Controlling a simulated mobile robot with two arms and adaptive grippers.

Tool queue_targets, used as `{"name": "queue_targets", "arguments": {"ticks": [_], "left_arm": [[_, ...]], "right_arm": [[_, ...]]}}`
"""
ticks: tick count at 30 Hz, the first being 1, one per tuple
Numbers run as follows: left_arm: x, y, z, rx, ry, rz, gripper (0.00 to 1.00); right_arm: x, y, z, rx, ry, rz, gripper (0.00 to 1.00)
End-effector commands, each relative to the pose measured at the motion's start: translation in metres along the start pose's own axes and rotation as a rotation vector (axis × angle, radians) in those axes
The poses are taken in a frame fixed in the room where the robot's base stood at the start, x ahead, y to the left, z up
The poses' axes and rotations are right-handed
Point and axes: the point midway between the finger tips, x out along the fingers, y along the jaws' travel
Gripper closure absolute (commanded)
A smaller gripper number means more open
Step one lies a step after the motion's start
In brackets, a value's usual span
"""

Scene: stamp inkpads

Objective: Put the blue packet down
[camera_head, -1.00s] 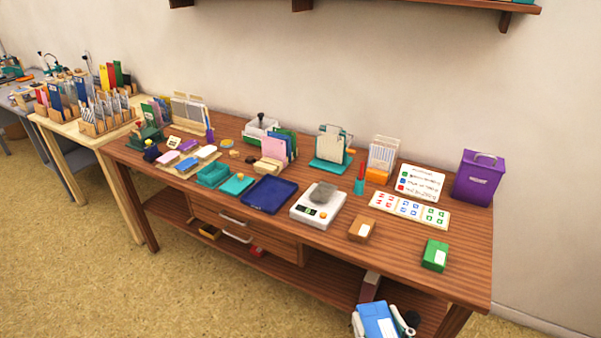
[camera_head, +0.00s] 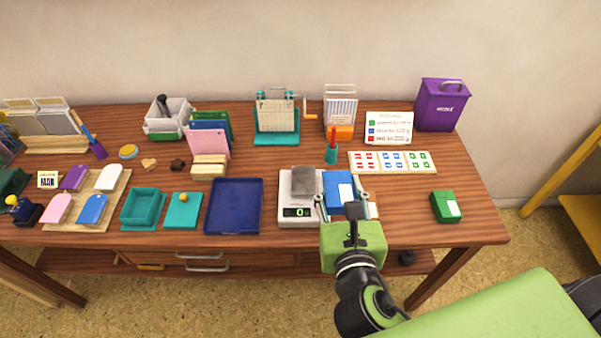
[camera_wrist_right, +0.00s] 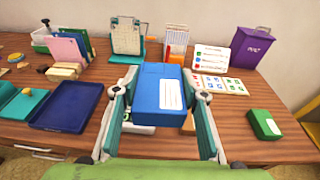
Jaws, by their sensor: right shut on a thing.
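The blue packet (camera_head: 338,188) with a white label is held between the fingers of my right gripper (camera_head: 341,198), over the front of the table, just right of the scale. A brown packet (camera_head: 373,210) is mostly hidden behind the packet and gripper. A green packet (camera_head: 446,207) lies at the right. My left gripper is not in view.
A card with coloured stamps (camera_head: 392,162) and a purple box (camera_head: 441,106) stand behind. Bare wood shows around the green packet.

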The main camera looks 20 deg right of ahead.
Motion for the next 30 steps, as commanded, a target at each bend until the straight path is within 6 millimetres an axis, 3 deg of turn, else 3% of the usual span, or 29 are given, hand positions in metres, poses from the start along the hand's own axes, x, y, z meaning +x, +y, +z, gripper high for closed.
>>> {"name": "queue_targets", "arguments": {"ticks": [3, 9, 18, 21, 30], "left_arm": [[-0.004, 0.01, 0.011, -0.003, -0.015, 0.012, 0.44], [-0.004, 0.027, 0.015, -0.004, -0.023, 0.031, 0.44], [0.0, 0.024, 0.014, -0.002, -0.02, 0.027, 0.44], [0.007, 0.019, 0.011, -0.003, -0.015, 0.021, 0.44], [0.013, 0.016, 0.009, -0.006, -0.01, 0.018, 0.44]], "right_arm": [[0.009, 0.01, 0.015, 0.014, 0.009, -0.025, 0.82], [0.032, 0.021, 0.013, 0.013, 0.018, -0.035, 0.82], [0.106, 0.047, -0.007, 0.014, 0.018, -0.035, 0.82], [0.124, 0.052, -0.028, 0.012, 0.023, -0.034, 0.82], [0.153, 0.062, -0.051, 0.014, 0.019, -0.033, 0.82]]}}
